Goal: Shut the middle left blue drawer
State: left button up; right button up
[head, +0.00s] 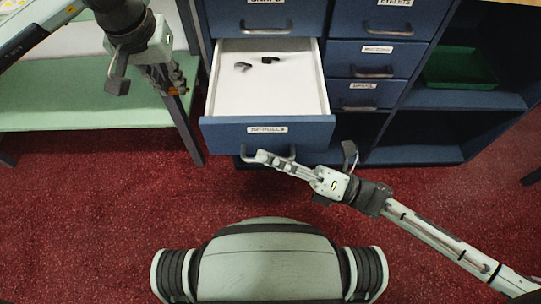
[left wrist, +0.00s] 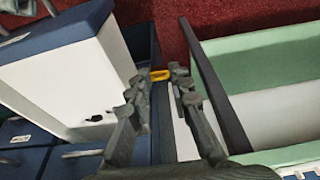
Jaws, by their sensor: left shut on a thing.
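The blue drawer (head: 225,133) with a white inside stands pulled out from the left column of the cabinet. It holds two small dark pieces (head: 270,60), and its front has a label and a bar handle (head: 247,157). It also shows in the left wrist view (left wrist: 75,70). My left gripper (head: 178,80) is left of the drawer, near the green bench, shut on a small yellow piece (left wrist: 160,75). My right gripper (head: 264,156) is at the drawer's handle; its fingers overlap the handle in the picture, and I cannot tell whether they grip it.
Other blue drawers (head: 362,60) beside and behind the open one are shut. A green tray (head: 460,68) sits on a shelf at the right. A green bench (head: 80,101) with a dark leg stands at the left. The red carpet in front is clear apart from my own base.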

aim_at(270, 73)
grip_shut()
jog(key=shift+w, duration=0.1)
jog(key=w+b, duration=1.3)
jog(key=w, duration=1)
jog(key=shift+f, duration=0.1)
jog(key=shift+w+b, duration=0.35)
jog(key=shift+w, duration=0.05)
jog(key=shift+w+d, duration=0.1)
jog(key=shift+w+r, duration=0.1)
jog(key=shift+r, duration=0.1)
